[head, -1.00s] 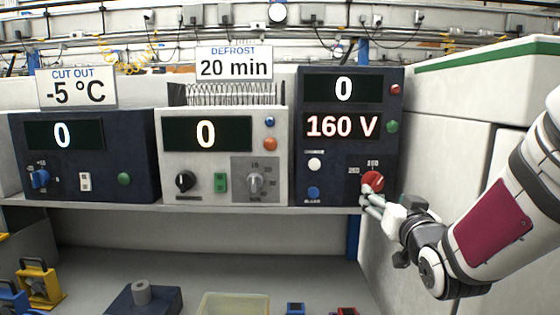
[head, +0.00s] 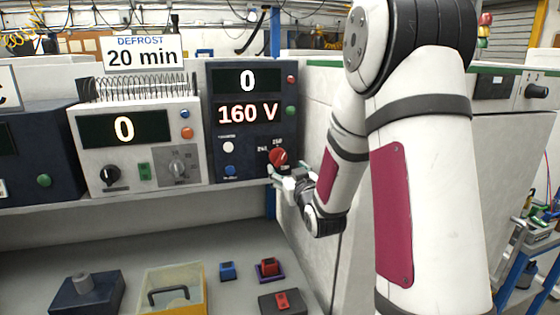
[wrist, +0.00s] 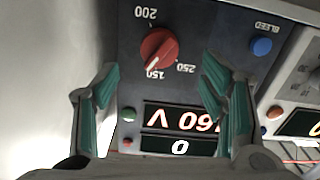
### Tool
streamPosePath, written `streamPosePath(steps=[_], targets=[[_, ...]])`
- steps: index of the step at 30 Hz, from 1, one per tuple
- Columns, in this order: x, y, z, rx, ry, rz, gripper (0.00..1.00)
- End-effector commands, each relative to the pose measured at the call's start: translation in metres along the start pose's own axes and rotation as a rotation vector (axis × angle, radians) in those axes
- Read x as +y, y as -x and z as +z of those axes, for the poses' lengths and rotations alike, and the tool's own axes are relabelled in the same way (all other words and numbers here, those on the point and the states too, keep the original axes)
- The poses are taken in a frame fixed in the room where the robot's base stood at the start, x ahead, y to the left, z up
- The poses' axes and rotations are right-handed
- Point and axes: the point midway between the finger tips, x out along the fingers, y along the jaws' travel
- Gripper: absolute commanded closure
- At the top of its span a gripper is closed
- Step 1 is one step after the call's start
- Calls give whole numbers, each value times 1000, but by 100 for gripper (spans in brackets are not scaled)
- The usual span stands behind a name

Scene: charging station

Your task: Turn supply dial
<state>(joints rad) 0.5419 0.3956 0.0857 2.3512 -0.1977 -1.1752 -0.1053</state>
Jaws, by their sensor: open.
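The supply dial is a red round knob (head: 278,156) at the lower right of the dark blue unit (head: 215,150) that reads 160 V. In the wrist view, the scene is upside down and the red dial (wrist: 158,47) shows a white pointer mark near the 150 label, with 200 and 250 around it. My gripper (head: 283,176) is just below and in front of the dial in the head view. In the wrist view, my gripper's two green-padded fingers (wrist: 160,85) stand wide apart, with the dial between and beyond their tips. Nothing is between the fingers; contact with the dial is not visible.
A blue button (wrist: 261,46) sits beside the dial. A grey unit (head: 150,182) with a black knob stands to the left. Below the shelf are a yellow-edged bin (head: 205,290) and small blue and red blocks. A white wall (head: 320,100) is close on the right.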

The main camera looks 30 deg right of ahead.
Motion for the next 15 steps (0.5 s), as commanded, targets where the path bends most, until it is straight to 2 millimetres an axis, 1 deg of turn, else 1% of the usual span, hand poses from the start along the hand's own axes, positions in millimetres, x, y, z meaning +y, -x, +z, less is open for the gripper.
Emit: streamPosePath(steps=[1, 6, 10, 15], targets=[[0, -10, 0, 2, -1, -1, 34], [0, -41, 0, 1, -1, 0, 34], [0, -59, 0, 1, -2, 0, 34], [-1, -72, 0, 0, -1, -1, 34]])
